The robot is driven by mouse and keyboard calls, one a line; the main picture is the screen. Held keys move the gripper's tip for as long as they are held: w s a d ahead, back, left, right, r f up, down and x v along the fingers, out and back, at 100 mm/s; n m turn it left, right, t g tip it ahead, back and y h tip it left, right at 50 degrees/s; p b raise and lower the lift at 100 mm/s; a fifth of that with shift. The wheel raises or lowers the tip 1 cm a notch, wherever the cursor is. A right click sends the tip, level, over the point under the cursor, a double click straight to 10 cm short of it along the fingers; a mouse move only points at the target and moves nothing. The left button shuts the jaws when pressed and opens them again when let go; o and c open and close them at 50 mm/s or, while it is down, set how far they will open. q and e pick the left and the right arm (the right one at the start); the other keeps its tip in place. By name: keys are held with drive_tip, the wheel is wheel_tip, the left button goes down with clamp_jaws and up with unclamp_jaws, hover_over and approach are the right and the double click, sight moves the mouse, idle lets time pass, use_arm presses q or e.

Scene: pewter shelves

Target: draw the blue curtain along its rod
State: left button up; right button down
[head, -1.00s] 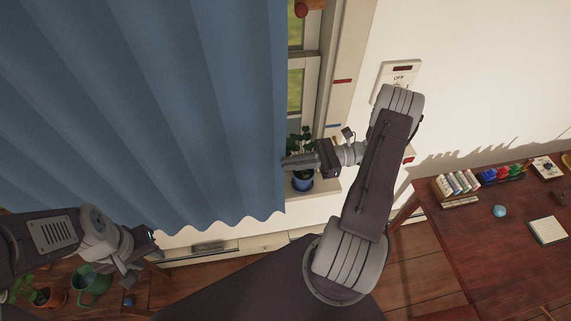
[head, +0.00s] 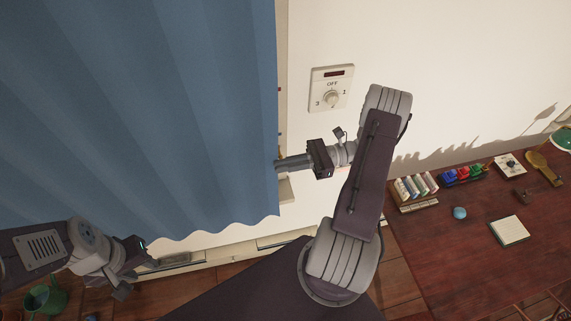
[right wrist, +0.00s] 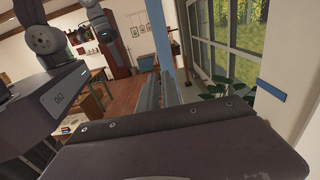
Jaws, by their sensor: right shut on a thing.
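The blue curtain (head: 150,110) hangs in folds across the left half of the head view, its right edge almost at the right side of the window frame (head: 283,60). My right gripper (head: 281,164) is shut on that edge, low on the cloth. In the right wrist view the curtain (right wrist: 160,32) is a narrow blue strip beyond the fingers (right wrist: 158,92). My left gripper (head: 150,258) is at the lower left, below the curtain's hem and apart from it; its jaws are too unclear to read. The rod is out of view.
A dial plate (head: 331,88) is on the wall right of the curtain. A wooden desk (head: 460,260) with books and small items stands at the right. A green watering can (head: 44,298) is at the lower left. The right wrist view shows window panes (right wrist: 225,30) and a plant (right wrist: 222,88).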

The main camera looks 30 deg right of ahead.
drive_tip(key=shift+d+r, duration=0.1)
drive_tip(key=shift+r, duration=0.05)
drive_tip(key=c, duration=1.6)
unclamp_jaws()
drive_tip(key=shift+o, duration=0.2)
drive_tip(key=shift+d, duration=0.2)
drive_tip(key=b+v, duration=0.4)
drive_tip(key=v, duration=0.5)
drive_tip(key=shift+s, duration=0.1)
